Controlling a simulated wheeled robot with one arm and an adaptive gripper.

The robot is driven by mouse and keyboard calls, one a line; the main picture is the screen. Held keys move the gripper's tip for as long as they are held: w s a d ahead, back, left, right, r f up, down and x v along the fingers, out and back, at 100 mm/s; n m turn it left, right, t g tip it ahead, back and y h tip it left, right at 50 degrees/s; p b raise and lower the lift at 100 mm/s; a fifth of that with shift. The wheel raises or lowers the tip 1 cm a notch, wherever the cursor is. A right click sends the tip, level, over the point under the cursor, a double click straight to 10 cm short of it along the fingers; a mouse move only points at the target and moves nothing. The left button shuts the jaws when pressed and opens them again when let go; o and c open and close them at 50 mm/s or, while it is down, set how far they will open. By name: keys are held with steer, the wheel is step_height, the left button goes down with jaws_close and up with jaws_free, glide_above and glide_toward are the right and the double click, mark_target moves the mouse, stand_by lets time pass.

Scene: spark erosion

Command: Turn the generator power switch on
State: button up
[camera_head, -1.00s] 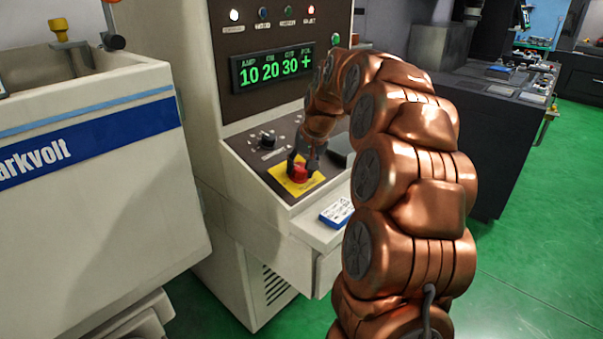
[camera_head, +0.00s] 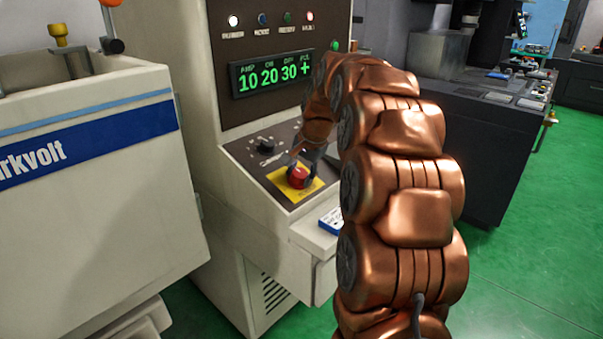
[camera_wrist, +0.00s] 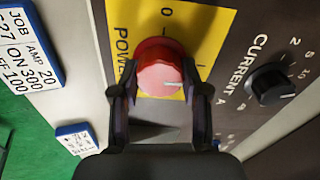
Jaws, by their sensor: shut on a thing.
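The generator power switch is a red round knob (camera_head: 298,177) on a yellow plate (camera_head: 313,188) of the sloped control panel. In the wrist view the knob (camera_wrist: 160,68) has a pale front with a short white line pointing right. The yellow plate (camera_wrist: 140,20) there shows "0" and part of the word "POWER". My gripper (camera_head: 300,168) is shut on the knob, and in the wrist view its dark fingers (camera_wrist: 160,90) lie on either side of it. Part of the plate's marking is hidden by the knob and fingers.
A black CURRENT knob (camera_wrist: 273,83) sits beside the yellow plate. A blue-and-white card (camera_head: 335,218) lies on the ledge. A white tank (camera_head: 95,180) stands at left; green floor is clear at right.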

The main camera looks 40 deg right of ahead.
stand_by(0.4)
steer(key=o, duration=1.1)
steer(key=shift+o, duration=0.2)
steer(key=v, duration=1.2)
